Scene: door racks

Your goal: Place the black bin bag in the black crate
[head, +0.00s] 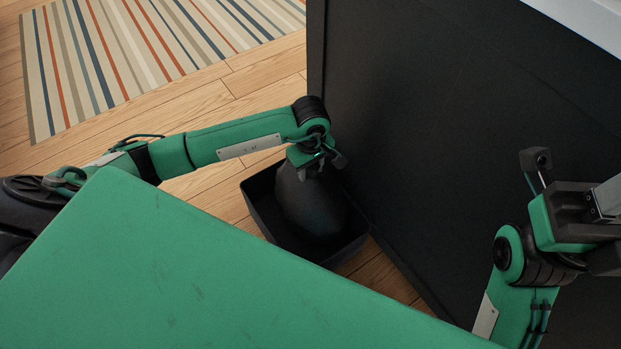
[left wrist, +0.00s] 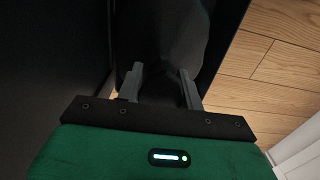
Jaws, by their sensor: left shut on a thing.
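The black bin bag (head: 312,205) hangs or rests upright inside the black crate (head: 255,213), which stands on the floor against a dark panel. My left gripper (head: 320,168) is above the crate and shut on the top of the bag. In the left wrist view the gripper (left wrist: 166,85) has the dark bag (left wrist: 178,45) between and beyond its fingers. Whether the bag touches the crate floor cannot be told. My right gripper (head: 570,165) is raised at the right, away from the crate; its fingertips are not clear.
A tall dark cabinet panel (head: 440,130) stands right beside the crate. A striped rug (head: 150,55) lies on the wooden floor (head: 215,105) at the upper left. White skirting (left wrist: 298,150) shows at the lower right of the left wrist view.

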